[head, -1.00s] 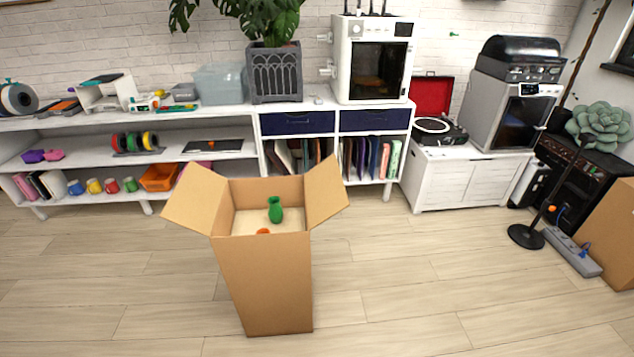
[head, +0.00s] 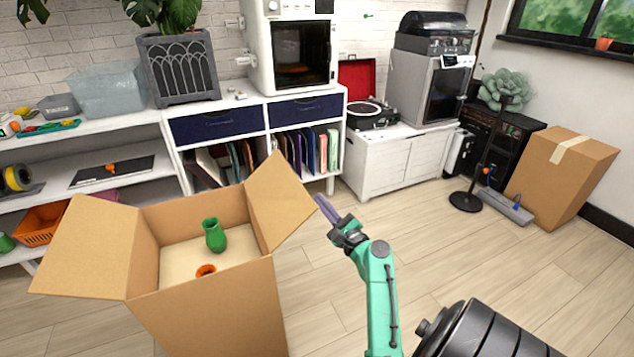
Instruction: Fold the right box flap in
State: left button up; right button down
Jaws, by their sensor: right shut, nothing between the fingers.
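An open cardboard box (head: 215,305) stands at the lower left of the head view. Its right flap (head: 280,203) stands up and leans outward to the right. Its left flap (head: 85,248) spreads outward to the left. Inside are a green vase (head: 214,236) and an orange thing (head: 206,271), partly hidden by the front wall. My right gripper (head: 322,203) is shut and empty. Its fingers point up and left, close to the right flap's outer tip; I cannot tell whether they touch. My left gripper is not in view.
White shelves (head: 255,112) and a low white cabinet (head: 400,160) stand behind the box. A taped cardboard box (head: 560,175), a black stand (head: 466,201) and a power strip (head: 508,208) are at the right. The floor (head: 480,260) between is clear.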

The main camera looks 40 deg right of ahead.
jog(key=w+a+r+p, duration=0.1)
jog(key=w+r+p, duration=0.1)
jog(key=w+r, duration=0.2)
jog(key=shift+w+a+p, duration=0.25)
jog(key=shift+w+p, duration=0.1)
jog(key=shift+w, duration=0.55)
jog(key=shift+w, duration=0.15)
